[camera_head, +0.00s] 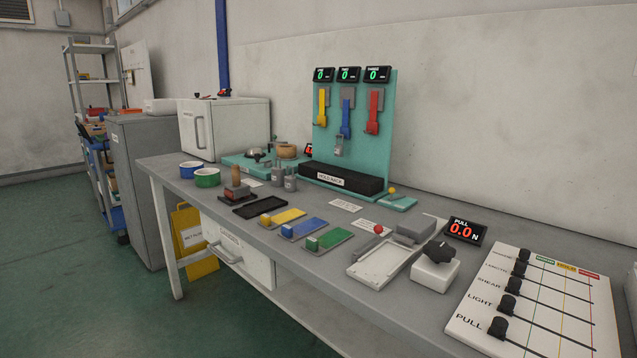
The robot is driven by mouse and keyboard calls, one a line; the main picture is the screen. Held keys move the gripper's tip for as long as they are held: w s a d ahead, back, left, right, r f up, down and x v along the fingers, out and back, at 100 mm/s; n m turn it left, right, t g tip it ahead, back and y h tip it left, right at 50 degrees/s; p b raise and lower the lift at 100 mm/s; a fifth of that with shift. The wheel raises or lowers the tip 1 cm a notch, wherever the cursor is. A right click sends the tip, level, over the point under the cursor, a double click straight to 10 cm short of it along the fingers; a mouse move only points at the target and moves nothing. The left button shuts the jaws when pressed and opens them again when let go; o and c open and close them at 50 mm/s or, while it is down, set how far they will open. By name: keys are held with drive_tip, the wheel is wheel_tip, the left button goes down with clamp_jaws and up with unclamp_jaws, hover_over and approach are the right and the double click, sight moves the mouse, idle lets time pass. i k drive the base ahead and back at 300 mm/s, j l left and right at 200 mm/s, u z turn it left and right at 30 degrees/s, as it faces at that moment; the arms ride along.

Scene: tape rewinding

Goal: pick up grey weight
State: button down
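Two small grey cylindrical pieces, which look like grey weights, stand close together on the grey workbench (330,262), left of the middle of the picture. The rear one (278,175) is a little further left than the front one (290,183). They stand in front of the teal base and left of the black block. I cannot tell from here which of them is the task's weight. My gripper is not in view, and nothing shows in a grasp.
A teal panel (388,135) with three coloured hanging handles stands behind. A wooden-handled stamp (236,185), black tray (260,208), coloured plates, white tray (385,265) and slider board (545,310) fill the bench. A white cabinet (236,130) stands at the back left. Floor at left is clear.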

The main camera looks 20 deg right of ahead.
sight(289, 180)
drive_tip(key=i+j+z, duration=0.2)
drive_tip(key=z, duration=0.25)
drive_tip(key=i+j+z, duration=0.15)
drive_tip(key=j+z, duration=0.8)
drive_tip(key=i+j+z, duration=0.1)
drive_tip(key=j+z, duration=0.2)
drive_tip(key=j, duration=2.2)
